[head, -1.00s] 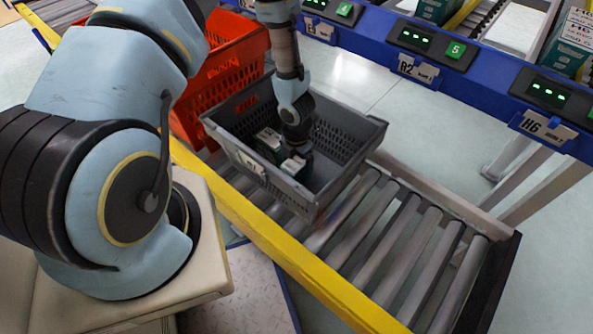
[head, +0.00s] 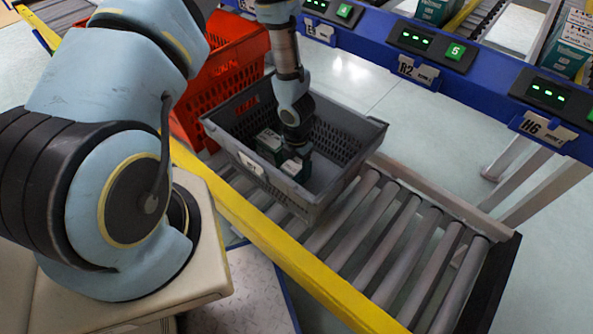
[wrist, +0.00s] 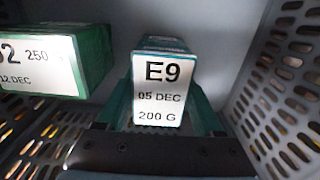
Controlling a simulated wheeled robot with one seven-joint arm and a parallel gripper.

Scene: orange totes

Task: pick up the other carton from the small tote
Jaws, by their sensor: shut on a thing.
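The small grey tote (head: 345,180) stands on the roller conveyor. Two green-and-white cartons are inside it. My gripper (head: 297,154) reaches down into the tote and is shut on the carton labelled E9 (wrist: 162,92), with a finger on each side of it. That carton also shows in the head view (head: 292,168). The other carton (wrist: 50,62), with a partly cut-off label reading "250" and "12 DEC", lies to the left in the wrist view. In the head view this second carton (head: 268,140) stands just beyond and left of the held one. I cannot tell whether the held carton is off the tote floor.
An orange tote (head: 225,65) stands behind the grey one. A yellow rail (head: 290,260) borders the conveyor in front. Empty rollers (head: 400,240) lie to the right. A blue rack beam (head: 450,75) with lit displays runs along the back.

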